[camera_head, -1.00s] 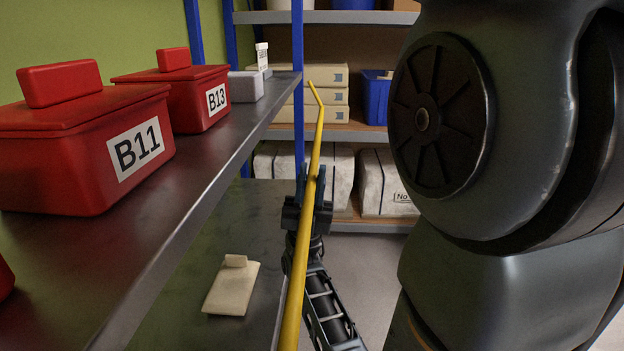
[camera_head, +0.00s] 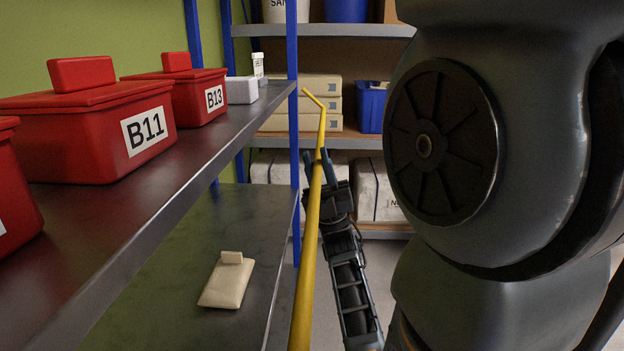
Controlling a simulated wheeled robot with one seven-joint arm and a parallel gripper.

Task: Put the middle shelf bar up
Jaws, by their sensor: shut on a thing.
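The yellow shelf bar (camera_head: 311,235) runs lengthwise along the front of the shelf unit, with a bent far end near the blue post. My gripper (camera_head: 322,160) is shut on the yellow bar near its far part. The bar stands just to the right of the front edge of the middle shelf (camera_head: 190,187), apart from it in the picture. The near end of the bar leaves the picture at the bottom. Whether the bar touches a post or bracket cannot be told.
Red boxes marked B11 (camera_head: 95,135) and B13 (camera_head: 190,97) stand on the middle shelf, with a white box (camera_head: 241,90) beyond. A beige packet (camera_head: 227,282) lies on the lower shelf (camera_head: 170,270). A blue upright post (camera_head: 293,60) stands at the far corner. Back shelves hold boxes.

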